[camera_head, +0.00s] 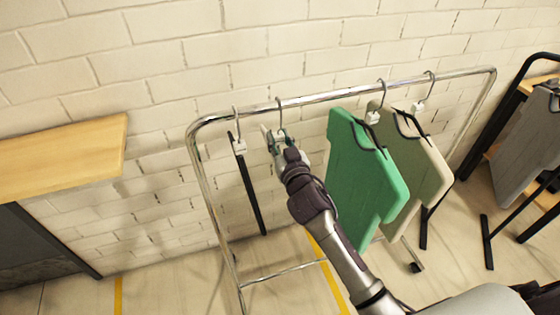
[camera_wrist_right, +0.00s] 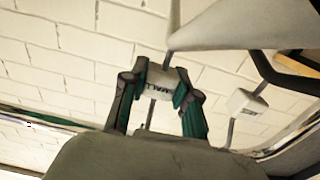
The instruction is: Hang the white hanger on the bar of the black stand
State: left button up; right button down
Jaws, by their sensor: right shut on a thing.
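My right gripper (camera_head: 275,146) reaches up to the chrome rail, and its fingers are shut on a white size block on a hanger's stem. The block (camera_wrist_right: 160,82) shows between the green-padded fingers in the right wrist view. The hanger's hook (camera_head: 280,108) is over the rail. A pale body, apparently the white hanger (camera_wrist_right: 240,25), spreads above the block in the wrist view; my arm hides it in the head view. The black stand (camera_head: 496,120) is partly visible at the far right, with a grey garment (camera_head: 528,140) on it. My left gripper is not in view.
The chrome rack (camera_head: 350,91) also holds a black hanger (camera_head: 249,185) left of my gripper, and a green garment (camera_head: 365,180) and a beige garment (camera_head: 425,165) to its right. A wooden shelf (camera_head: 65,158) is at the left. A white brick wall stands behind.

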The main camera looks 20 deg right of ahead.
aim_at(284, 139)
jog(key=shift+r+p, duration=1.65)
jog(key=shift+r, duration=0.15)
jog(key=shift+s+p, duration=0.5)
jog(key=shift+s, duration=2.55)
jog(key=s, duration=2.8)
jog(key=shift+d+b, duration=0.3)
